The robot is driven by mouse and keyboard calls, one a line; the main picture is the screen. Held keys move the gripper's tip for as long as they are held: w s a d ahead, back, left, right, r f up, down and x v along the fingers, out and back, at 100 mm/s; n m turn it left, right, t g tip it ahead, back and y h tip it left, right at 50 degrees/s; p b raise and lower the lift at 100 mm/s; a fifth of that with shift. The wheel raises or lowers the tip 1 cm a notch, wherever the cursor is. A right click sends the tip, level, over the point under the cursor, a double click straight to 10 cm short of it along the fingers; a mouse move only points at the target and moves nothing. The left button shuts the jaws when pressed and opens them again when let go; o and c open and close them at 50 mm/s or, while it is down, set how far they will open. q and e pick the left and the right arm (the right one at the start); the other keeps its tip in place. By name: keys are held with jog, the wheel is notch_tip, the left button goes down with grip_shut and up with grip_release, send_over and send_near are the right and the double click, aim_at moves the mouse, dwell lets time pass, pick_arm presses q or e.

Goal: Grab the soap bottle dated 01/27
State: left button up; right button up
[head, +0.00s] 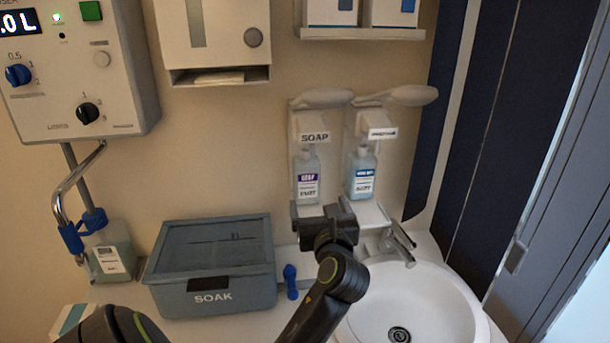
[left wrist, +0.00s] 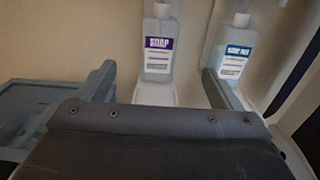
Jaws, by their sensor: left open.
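A soap bottle (head: 307,180) with a purple label hangs in the wall dispenser marked SOAP; it also shows in the left wrist view (left wrist: 158,50). A second bottle (head: 360,174) with a blue label sits in the dispenser to its right, and in the left wrist view (left wrist: 232,50). The date print on both labels is too small to read. My left gripper (head: 322,212) is just below and in front of the bottles. In the left wrist view its fingers (left wrist: 160,84) are open and empty, with the purple-label bottle beyond the gap. My right gripper is not seen.
A grey SOAK bin (head: 213,298) stands left of my left gripper, with a small blue item (head: 290,282) beside it. A sink (head: 420,305) and faucet (head: 399,243) are at the right. Another labelled bottle (head: 108,258) stands at the far left under a control box (head: 75,65).

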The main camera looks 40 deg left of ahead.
aim_at(308, 176)
pick_arm(q)
jog(key=x, duration=0.3)
jog(key=shift+a+p, duration=0.15)
jog(key=shift+p, duration=0.2)
jog(key=p+x, duration=0.1)
jog(key=x, duration=0.5)
jog(key=shift+w, duration=0.1)
jog(key=shift+w+a+f+p, duration=0.1)
jog(key=shift+w+a+p, duration=0.1)
jog(key=shift+p, duration=0.1)
jog(key=shift+w+a, duration=0.25)
jog(key=shift+a, duration=0.05)
jog(key=p+x, duration=0.2)
jog(key=x, duration=0.2)
jog(key=shift+s, duration=0.1)
jog(key=shift+w+a+f, duration=0.15)
jog(key=shift+w+a, duration=0.15)
jog(key=shift+a, duration=0.05)
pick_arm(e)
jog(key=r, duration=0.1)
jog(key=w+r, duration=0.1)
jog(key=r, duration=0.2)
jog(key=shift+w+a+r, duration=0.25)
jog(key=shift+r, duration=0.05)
pick_arm(q)
jog(key=c, duration=1.1)
jog(key=shift+o, duration=0.2)
